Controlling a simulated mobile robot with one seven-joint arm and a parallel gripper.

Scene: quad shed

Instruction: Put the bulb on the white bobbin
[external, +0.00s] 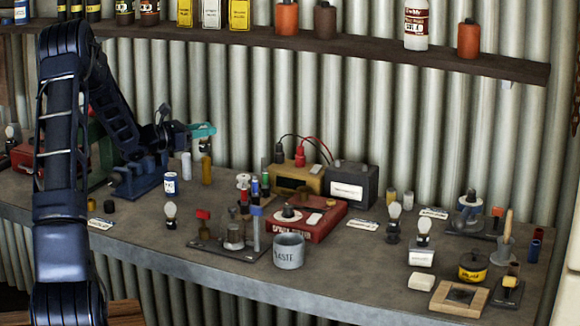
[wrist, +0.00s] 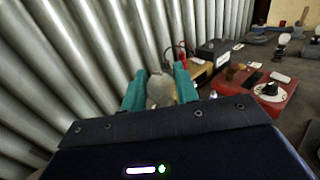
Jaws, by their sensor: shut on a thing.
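My gripper (external: 203,131) is at the left over the bench, near the corrugated wall, with its teal fingers pointing right. In the wrist view its fingers (wrist: 160,88) are closed on a pale, rounded thing that looks like the bulb (wrist: 160,93). The external view does not show the held bulb clearly. I cannot make out the bobbin in the wrist view.
Other bulbs stand on the bench, one at front left (external: 170,213). A red box (external: 318,224), a grey waste cup (external: 289,252) and a dark box (external: 352,186) lie to the right. A shelf (external: 380,52) runs above.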

